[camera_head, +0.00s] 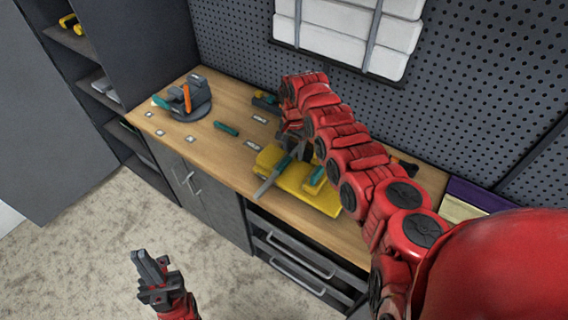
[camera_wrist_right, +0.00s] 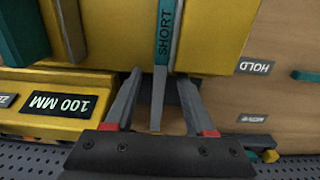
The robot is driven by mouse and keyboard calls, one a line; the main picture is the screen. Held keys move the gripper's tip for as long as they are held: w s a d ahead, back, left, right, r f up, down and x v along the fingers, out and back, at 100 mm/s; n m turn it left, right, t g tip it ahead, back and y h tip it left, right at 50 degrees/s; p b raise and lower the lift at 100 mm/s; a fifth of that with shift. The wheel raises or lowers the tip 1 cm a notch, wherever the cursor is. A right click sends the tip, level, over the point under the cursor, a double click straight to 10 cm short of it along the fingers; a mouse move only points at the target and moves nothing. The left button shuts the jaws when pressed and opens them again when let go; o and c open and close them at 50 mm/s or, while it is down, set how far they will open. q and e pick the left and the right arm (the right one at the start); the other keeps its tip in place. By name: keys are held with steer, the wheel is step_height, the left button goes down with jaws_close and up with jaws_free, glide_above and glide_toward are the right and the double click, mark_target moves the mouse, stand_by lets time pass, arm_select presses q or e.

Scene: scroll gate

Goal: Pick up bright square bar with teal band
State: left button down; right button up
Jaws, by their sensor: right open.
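A square metal bar (camera_wrist_right: 157,100) with a teal band marked SHORT (camera_wrist_right: 165,35) lies on a yellow block (camera_wrist_right: 210,35) in the right wrist view. My right gripper (camera_wrist_right: 160,88) is open, with one finger on each side of the bar and gaps visible between. In the head view my right gripper (camera_head: 297,148) is at the yellow block (camera_head: 318,200), partly hidden by my arm. A grey bar (camera_head: 268,183) with teal crosses the block there; I cannot tell whether it is the same bar. My left gripper (camera_head: 152,270) hangs away from the bench, with no object visible in it.
The wooden bench (camera_head: 220,155) holds a dark round stand (camera_head: 190,103) with an orange piece, a teal tool (camera_head: 226,128) and small labels. A pegboard (camera_head: 470,60) rises behind. A yellow part marked 100 MM (camera_wrist_right: 55,103) lies left of my right fingers in the wrist view.

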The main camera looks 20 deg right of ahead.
jaws_close()
stand_by(1.3)
